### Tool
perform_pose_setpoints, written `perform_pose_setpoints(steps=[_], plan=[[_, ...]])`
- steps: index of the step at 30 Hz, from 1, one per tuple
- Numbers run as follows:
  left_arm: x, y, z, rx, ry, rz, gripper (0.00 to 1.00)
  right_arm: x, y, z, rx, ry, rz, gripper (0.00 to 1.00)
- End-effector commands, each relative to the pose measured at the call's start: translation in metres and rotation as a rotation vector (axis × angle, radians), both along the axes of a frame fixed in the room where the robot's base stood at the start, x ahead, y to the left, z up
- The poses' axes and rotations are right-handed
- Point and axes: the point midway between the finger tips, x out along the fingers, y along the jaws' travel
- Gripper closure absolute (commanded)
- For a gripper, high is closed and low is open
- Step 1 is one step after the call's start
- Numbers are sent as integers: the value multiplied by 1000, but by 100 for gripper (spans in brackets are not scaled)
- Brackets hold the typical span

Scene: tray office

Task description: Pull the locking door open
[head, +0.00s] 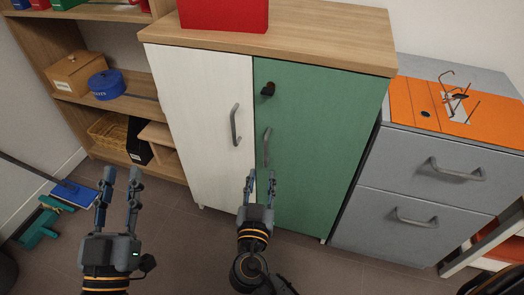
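The cabinet has a white left door (207,100) and a green right door (315,140), both looking closed. The green door carries a black lock or latch (268,89) near its upper left corner and a grey vertical handle (266,148) below it. The white door has its own grey handle (235,125). My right gripper (261,174) is open and empty, its fingers pointing up just below the green door's handle in the picture; I cannot tell its depth from the door. My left gripper (122,175) is open and empty, left of the cabinet.
A red box (225,14) sits on the cabinet top. A grey drawer unit (440,180) with an orange folder (455,105) on it stands close on the right. Floor before the cabinet looks clear.

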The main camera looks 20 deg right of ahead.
Motion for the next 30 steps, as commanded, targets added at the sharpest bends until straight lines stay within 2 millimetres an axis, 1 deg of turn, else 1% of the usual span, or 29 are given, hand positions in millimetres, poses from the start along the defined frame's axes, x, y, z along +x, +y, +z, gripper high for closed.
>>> perform_pose_setpoints(steps=[1,9,12,15,21,29,30], plan=[[0,0,0,0,1,0,69,10,-4,2,-2,-5,0,68],[0,0,1,-2,-8,0,69,64,-27,1,-4,-2,1,68],[-1,0,2,-4,-18,-1,69,80,-33,1,-3,-1,1,68],[-2,0,4,-8,-31,-1,69,92,-38,0,-3,1,1,68],[-2,0,6,-11,-43,-2,69,103,-43,-1,-2,2,2,68],[-3,-1,7,-12,-46,-3,69,104,-43,-1,-2,3,2,68],[-2,-1,7,-13,-45,-3,69,104,-43,-1,-2,3,2,74]])
